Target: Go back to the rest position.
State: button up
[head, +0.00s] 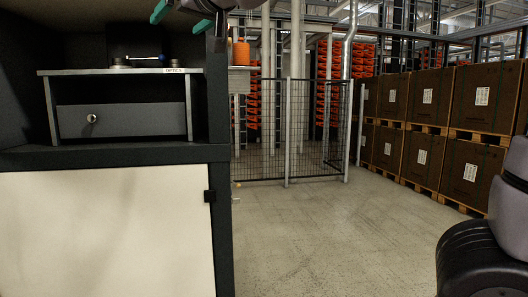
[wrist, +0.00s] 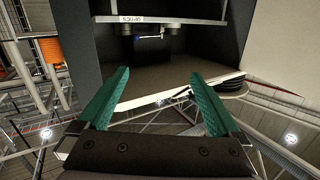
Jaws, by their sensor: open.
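My gripper (head: 181,18) is at the top of the head view, in front of the upper part of a dark cabinet. Only its green fingertips and part of my arm show there. In the wrist view my gripper (wrist: 160,74) has its two green fingers wide apart, with nothing held between them. That view appears upside down, with ceiling lights low in the picture.
The cabinet (head: 222,160) holds a metal shelf (head: 130,72) with small dark round parts, above a grey drawer (head: 120,121). An orange cylinder (head: 241,53) stands beside it. Behind are a mesh fence (head: 310,130) and stacked boxes (head: 425,100). The middle floor (head: 320,230) is clear.

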jog(key=w+d+f+m+g+h, duration=0.1)
jog(key=w+d+f, duration=0.2)
jog(key=d, duration=0.6)
jog(key=w+d+f+m+h, duration=0.1)
jog(key=w+d+f+m, duration=0.15)
jog(key=d, duration=0.55)
jog(key=s+d+f+m+g+h, duration=0.2)
jog(key=s+d+f+m+h, duration=0.1)
jog(key=d+f, duration=0.6)
jog(key=s+d+f+m+g+h, duration=0.2)
jog(key=s+d+f+m+h, duration=0.2)
jog(key=d+f, duration=0.5)
jog(key=s+d+m, duration=0.1)
jog(key=d, duration=0.5)
jog(key=shift+s+d+g, duration=0.3)
jog(key=shift+f, duration=0.1)
